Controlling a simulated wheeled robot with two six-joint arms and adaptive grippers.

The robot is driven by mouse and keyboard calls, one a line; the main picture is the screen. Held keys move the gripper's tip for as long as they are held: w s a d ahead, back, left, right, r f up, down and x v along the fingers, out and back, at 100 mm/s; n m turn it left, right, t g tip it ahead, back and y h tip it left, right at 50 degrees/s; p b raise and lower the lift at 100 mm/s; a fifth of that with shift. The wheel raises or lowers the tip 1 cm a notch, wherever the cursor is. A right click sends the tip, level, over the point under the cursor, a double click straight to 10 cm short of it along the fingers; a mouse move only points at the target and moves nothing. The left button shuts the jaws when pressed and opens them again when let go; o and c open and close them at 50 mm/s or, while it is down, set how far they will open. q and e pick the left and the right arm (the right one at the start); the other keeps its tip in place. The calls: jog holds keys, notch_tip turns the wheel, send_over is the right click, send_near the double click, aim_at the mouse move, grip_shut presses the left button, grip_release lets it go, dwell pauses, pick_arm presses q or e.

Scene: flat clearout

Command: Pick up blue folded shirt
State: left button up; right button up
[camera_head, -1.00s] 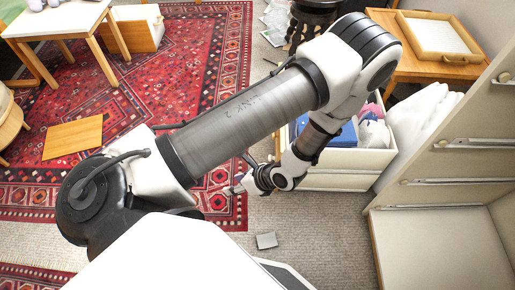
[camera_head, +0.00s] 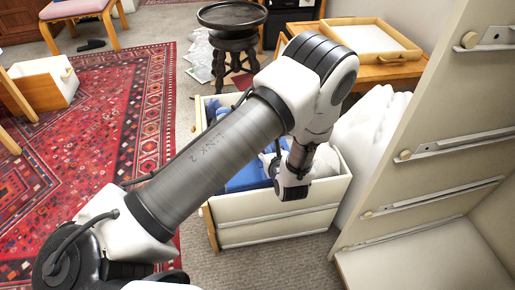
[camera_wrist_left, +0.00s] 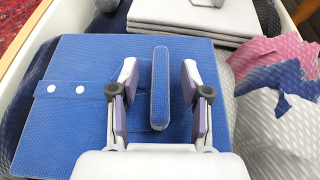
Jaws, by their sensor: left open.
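The blue folded shirt (camera_wrist_left: 72,120) lies flat in a white drawer box, with a strap and two white buttons on its left side and a raised blue ridge near its middle. In the head view a blue patch of it (camera_head: 246,178) shows beside my arm. My left gripper (camera_wrist_left: 159,72) is open, its two fingers on either side of the ridge with gaps visible on both sides. I cannot tell how far the fingertips are above the flat cloth. My right gripper is not in view.
The drawer box (camera_head: 280,224) also holds grey folded cloth (camera_wrist_left: 195,18), a pink cloth (camera_wrist_left: 268,52) and pale patterned cloth (camera_wrist_left: 275,125). A cabinet with open drawer runners (camera_head: 450,145) stands on the right. A dark round stool (camera_head: 232,16) is behind.

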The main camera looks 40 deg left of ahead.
pick_arm(q)
jog(key=shift+r, duration=0.1)
grip_shut()
